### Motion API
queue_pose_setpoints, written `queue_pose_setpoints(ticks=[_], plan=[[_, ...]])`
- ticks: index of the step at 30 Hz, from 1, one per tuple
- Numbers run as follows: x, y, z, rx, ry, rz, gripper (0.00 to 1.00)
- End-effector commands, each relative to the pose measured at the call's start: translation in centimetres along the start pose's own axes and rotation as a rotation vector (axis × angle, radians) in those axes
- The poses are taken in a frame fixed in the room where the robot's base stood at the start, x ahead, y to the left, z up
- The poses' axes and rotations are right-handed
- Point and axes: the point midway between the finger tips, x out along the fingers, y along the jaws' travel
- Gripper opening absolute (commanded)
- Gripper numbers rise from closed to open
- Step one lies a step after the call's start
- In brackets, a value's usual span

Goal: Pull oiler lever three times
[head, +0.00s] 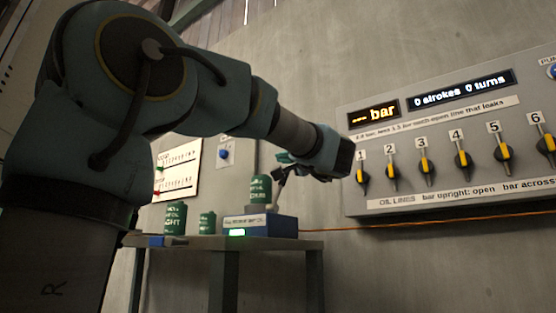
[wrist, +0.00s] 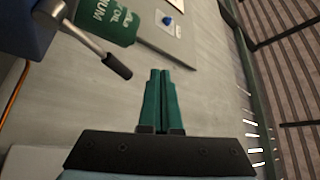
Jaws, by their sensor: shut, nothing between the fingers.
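The oiler is a blue box (head: 262,224) with a green-lit display and a green can on it, standing on the table. Its lever (head: 279,188) rises from the box, partly hard to separate from my gripper in the head view. In the wrist view the lever is a metal rod with a black grip (wrist: 117,66), at upper left. My gripper (wrist: 161,74) has green fingers pressed together, empty, to the right of the grip and apart from it. In the head view my gripper (head: 282,158) is above the oiler, near the lever's top.
A wall panel (head: 450,180) at right has several yellow-bar valves and a display reading "0 strokes 0 turns". Green cans (head: 175,219) and a small blue item stand on the table (head: 190,242), left of the oiler. An orange line (head: 400,226) runs along the wall.

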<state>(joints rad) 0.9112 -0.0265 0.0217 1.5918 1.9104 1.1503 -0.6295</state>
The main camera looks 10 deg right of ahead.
Motion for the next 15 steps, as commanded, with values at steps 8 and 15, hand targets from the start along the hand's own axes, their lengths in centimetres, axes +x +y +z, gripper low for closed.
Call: queue_pose_setpoints(ticks=[8,15], plan=[[-5.4,-0.3,-0.1,0.000,0.004,0.001,0.00],[-7.5,-0.2,0.0,0.001,0.001,0.000,0.00]])
